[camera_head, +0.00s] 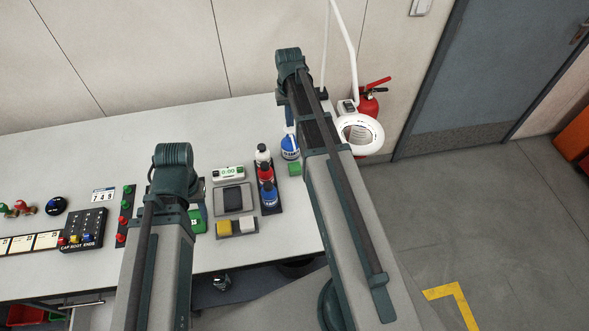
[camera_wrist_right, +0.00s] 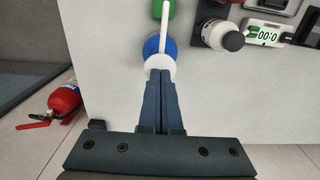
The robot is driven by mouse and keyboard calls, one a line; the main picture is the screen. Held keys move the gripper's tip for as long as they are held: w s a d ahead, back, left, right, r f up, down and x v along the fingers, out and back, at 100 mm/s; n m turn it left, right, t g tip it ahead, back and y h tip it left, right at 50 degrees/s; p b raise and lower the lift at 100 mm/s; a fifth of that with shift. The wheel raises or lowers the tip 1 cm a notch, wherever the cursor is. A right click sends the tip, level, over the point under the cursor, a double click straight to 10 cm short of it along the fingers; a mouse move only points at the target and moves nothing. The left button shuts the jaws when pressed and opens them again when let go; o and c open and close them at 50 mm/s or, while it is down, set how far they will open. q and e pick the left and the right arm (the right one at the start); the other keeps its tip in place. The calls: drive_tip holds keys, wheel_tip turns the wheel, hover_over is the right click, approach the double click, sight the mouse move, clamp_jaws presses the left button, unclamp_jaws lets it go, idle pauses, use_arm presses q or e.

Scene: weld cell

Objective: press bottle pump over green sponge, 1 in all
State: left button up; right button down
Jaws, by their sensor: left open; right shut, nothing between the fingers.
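The pump bottle (camera_head: 290,149) is blue with a white label and stands near the table's right edge, partly behind my right arm. In the right wrist view the bottle (camera_wrist_right: 152,46) has a white pump head (camera_wrist_right: 160,63) with its spout reaching over the green sponge (camera_wrist_right: 164,10). The sponge (camera_head: 294,169) lies just in front of the bottle. My right gripper (camera_wrist_right: 161,74) is shut and empty, its tips at or just above the pump head; contact cannot be told. My left gripper (camera_head: 176,188) is open over the table, mostly hidden by its own wrist.
A green-display timer (camera_head: 228,172), a grey pad (camera_head: 233,198) and yellow and pale blocks lie nearby. A ring lamp (camera_head: 376,124) and fire extinguisher (camera_head: 367,105) are at the right.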

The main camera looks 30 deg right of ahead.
drive_tip(key=shift+f+b, duration=1.1)
drive_tip(key=shift+f, duration=0.1)
drive_tip(key=shift+r, duration=0.15)
drive_tip(key=shift+r+p, duration=0.1)
drive_tip(key=shift+p, duration=0.2)
drive_tip(key=shift+r+p, duration=1.25)
drive_tip(key=shift+r, duration=0.05)
wheel_tip(320, 180, up, 6)
drive_tip(key=p, duration=0.6)
drive_tip(key=shift+s+f, duration=0.1)
drive_tip(key=shift+f, duration=0.05)
